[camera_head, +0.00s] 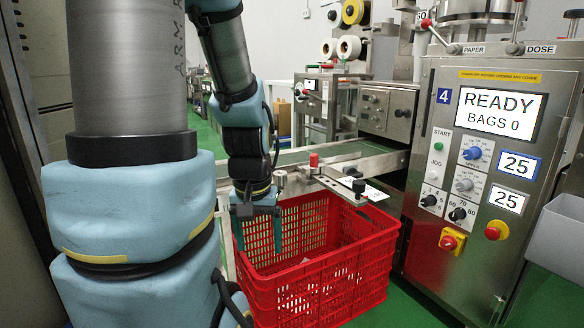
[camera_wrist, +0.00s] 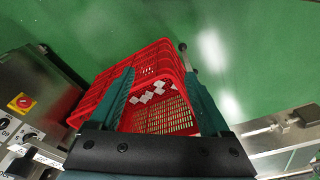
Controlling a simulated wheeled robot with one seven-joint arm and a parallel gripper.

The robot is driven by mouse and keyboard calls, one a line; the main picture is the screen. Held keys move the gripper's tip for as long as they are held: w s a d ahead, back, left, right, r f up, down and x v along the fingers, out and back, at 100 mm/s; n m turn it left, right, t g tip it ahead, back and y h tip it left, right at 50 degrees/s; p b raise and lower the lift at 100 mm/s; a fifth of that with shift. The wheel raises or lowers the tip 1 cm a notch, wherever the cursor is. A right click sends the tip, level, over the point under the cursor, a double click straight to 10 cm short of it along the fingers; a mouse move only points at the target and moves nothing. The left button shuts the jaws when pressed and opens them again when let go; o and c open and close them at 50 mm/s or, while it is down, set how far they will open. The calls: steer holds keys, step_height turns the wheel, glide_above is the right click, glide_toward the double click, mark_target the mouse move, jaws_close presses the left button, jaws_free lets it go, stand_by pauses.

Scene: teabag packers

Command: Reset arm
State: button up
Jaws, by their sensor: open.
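My gripper (camera_head: 259,242) hangs with its two dark teal fingers pointing down at the left rim of the red crate in the head view. In the wrist view my gripper (camera_wrist: 158,76) has its fingers spread, with nothing held between them. The red crate (camera_head: 330,272) stands below the machine's outlet. It also shows in the wrist view (camera_wrist: 92,98), partly hidden by the fingers. Several small white packets (camera_wrist: 150,95) lie in it. Whether a finger touches the crate, I cannot tell.
The packing machine (camera_head: 440,90) stands to the right; its screen (camera_head: 498,113) reads READY, BAGS 0. A conveyor (camera_head: 330,155) runs behind the crate. A grey bin (camera_head: 555,245) is at the far right. Green floor (camera_wrist: 265,60) is open beyond the crate.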

step_height(320, 180, up, 28)
steer(key=p, duration=2.6)
steer(key=shift+r, duration=0.25)
